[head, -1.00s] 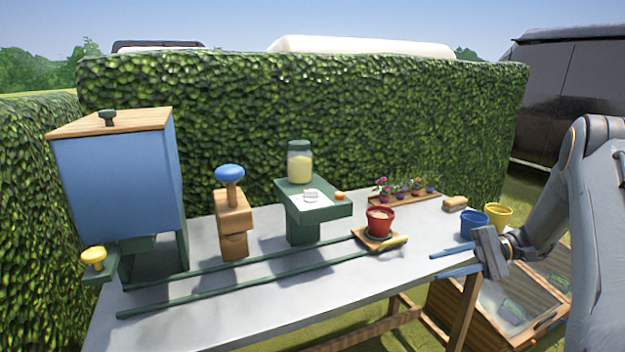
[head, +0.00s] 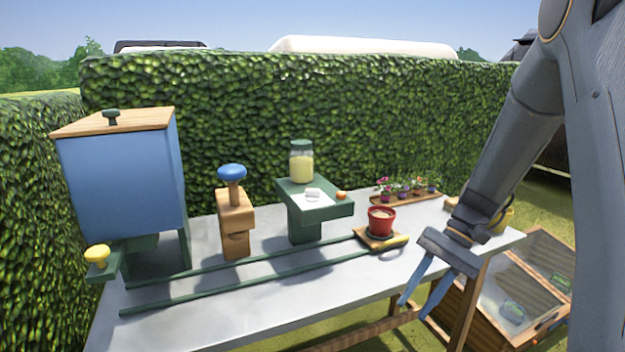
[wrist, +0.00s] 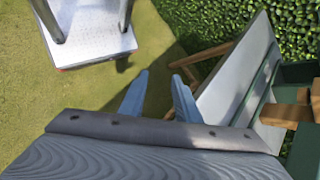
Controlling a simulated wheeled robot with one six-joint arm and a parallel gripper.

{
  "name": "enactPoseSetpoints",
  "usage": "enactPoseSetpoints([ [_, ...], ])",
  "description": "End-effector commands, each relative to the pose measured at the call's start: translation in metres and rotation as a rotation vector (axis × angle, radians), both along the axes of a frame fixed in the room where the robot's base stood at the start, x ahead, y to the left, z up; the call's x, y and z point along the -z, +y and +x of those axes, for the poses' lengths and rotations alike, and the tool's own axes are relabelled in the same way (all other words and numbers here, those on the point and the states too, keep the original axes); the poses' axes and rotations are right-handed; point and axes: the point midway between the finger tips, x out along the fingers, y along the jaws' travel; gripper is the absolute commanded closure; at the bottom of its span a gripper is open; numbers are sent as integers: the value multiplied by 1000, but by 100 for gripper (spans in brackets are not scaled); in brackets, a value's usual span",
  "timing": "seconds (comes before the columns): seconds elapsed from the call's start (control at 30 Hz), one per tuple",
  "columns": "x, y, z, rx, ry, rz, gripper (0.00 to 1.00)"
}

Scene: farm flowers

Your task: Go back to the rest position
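My gripper (head: 420,298) is in the head view at the right, its two blue fingers pointing down near the front right edge of the table. The fingers are apart with nothing between them. In the wrist view my gripper (wrist: 160,98) also shows open and empty, with grass beneath and the table (wrist: 232,95) to its right. My arm rises from the gripper to the upper right and hides part of the table's right end.
The grey table (head: 270,310) carries a red pot (head: 381,220) on a wooden tray, green rails, a blue hopper (head: 120,185), a wooden post with a blue knob (head: 231,172), a jar (head: 301,165) and flowers (head: 405,187). A glass-topped wooden box (head: 500,295) stands beyond the right end.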

Motion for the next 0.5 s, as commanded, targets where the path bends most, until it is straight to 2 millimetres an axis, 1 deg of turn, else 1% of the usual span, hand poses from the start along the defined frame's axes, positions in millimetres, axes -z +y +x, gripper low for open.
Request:
enactPoseSetpoints([
  [0.03, -4, 8, -16, -36, -22, -63, 71],
  [0.1, -4, 12, -35, -80, -58, -150, 71],
  [0.3, -7, 20, -85, -212, -204, -360, 71],
  [0.4, -8, 23, -104, -269, -287, -433, 71],
  [0.5, -9, 24, -118, -313, -356, -481, 71],
])
